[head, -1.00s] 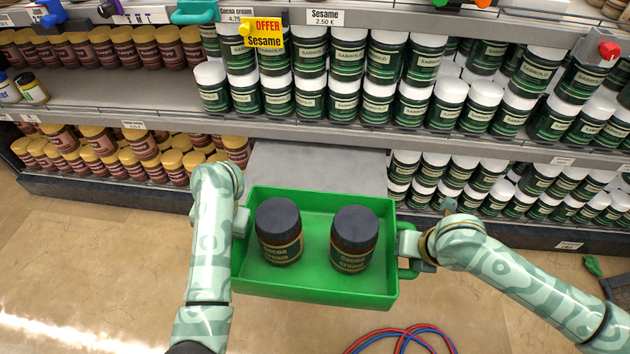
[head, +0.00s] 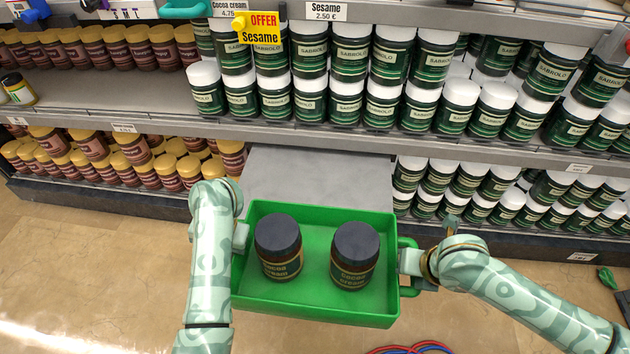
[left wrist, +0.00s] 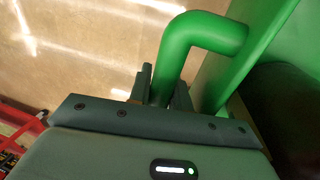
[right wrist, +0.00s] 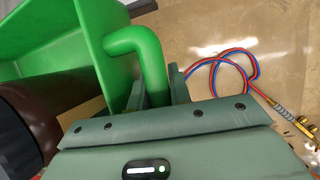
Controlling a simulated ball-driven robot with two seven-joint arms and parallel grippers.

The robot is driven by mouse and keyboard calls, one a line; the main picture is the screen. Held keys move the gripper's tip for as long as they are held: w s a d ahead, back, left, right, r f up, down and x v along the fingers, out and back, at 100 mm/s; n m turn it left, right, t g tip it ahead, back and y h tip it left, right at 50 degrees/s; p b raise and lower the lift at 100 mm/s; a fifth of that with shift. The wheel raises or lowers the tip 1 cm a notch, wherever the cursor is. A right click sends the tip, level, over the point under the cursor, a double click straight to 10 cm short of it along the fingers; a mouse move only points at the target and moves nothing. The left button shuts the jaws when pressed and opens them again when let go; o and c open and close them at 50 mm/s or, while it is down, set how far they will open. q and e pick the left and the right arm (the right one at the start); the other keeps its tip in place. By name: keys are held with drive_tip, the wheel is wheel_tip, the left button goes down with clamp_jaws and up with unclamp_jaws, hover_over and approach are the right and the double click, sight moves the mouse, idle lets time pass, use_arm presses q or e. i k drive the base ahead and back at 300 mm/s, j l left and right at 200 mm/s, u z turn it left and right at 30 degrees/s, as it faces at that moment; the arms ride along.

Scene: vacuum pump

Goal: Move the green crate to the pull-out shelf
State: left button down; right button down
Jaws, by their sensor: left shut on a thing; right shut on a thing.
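The green crate (head: 316,311) is held level between my two grippers in the head view, above the floor. Two dark-lidded cocoa cream jars (head: 281,249) (head: 354,258) stand upright inside it. My left gripper (left wrist: 161,92) is shut on the crate's left handle (left wrist: 184,45). My right gripper (right wrist: 157,90) is shut on the right handle (right wrist: 143,45). The pull-out shelf (head: 318,176) is a bare grey board sticking out from the lower rack, just beyond the crate's far edge. The crate hides its near edge.
Brown jars with yellow lids (head: 153,161) fill the lower shelf left of the board. Dark green jars with white lids (head: 490,187) stand to its right. A higher shelf edge (head: 330,138) runs above the board. A red and blue hose (right wrist: 237,72) lies on the floor.

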sight(324, 187)
drive_tip(key=i, duration=0.9)
